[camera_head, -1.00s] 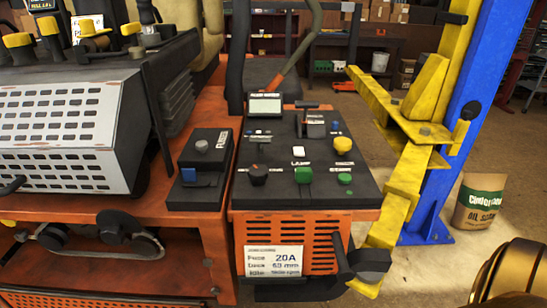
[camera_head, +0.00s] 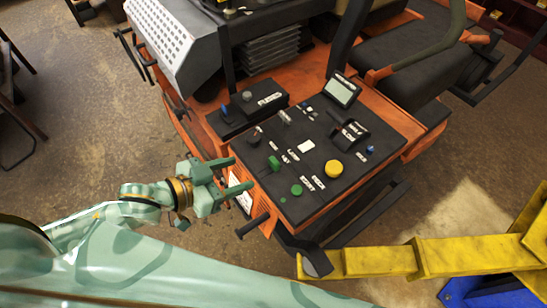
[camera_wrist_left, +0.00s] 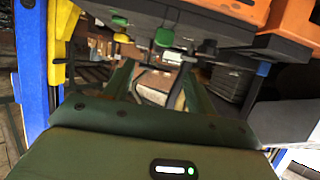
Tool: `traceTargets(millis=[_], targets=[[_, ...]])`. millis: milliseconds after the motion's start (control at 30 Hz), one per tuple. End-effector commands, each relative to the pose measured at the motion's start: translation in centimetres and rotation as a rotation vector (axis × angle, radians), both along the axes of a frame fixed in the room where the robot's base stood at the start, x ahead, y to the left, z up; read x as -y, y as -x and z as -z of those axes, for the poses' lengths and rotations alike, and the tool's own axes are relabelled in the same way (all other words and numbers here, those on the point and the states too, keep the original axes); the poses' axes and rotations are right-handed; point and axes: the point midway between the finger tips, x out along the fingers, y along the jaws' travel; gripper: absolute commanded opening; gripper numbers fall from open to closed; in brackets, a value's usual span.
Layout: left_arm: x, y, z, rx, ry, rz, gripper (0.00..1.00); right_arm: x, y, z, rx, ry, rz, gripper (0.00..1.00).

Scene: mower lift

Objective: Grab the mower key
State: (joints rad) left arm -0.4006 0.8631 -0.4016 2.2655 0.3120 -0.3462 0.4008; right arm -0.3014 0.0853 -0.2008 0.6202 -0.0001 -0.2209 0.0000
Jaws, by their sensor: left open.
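The orange mower's black control panel (camera_head: 350,165) is in the middle of the head view. No key is clearly recognisable. A small dark knob (camera_head: 255,133) near the panel's front left edge may be the key. A green switch (camera_head: 274,163) and a green button (camera_head: 296,190) are beside it. My left gripper (camera_head: 242,174) is open and empty, just off the panel's front edge, apart from the knobs. In the left wrist view, its fingers (camera_wrist_left: 158,85) are spread below the green switch (camera_wrist_left: 163,38) and a dark knob (camera_wrist_left: 207,48). My right gripper is not in view.
A black side box (camera_head: 258,104) with a blue switch adjoins the panel. A black handle bar (camera_head: 252,225) sticks out below the panel front. A yellow lift arm (camera_head: 440,257) crosses the lower right. Open floor (camera_head: 90,130) lies at left.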

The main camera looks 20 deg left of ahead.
Motion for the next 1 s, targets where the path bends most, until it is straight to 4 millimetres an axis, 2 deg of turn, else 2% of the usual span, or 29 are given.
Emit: traceTargets(millis=[100,300,567,800,1000], targets=[[1.6,-2.4,1.1,0.005,0.003,-0.003,0.56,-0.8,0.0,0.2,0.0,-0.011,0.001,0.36],[4.2,-5.5,2.9,0.003,0.001,-0.001,0.56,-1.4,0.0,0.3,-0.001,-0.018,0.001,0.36],[5.5,-7.2,3.8,0.003,0.0,-0.001,0.56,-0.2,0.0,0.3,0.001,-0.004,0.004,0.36],[7.7,-9.9,5.3,0.003,-0.001,-0.001,0.56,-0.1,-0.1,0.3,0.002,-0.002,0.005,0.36],[8.1,-10.3,5.6,0.002,-0.002,0.001,0.56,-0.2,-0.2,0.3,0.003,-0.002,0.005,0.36]])
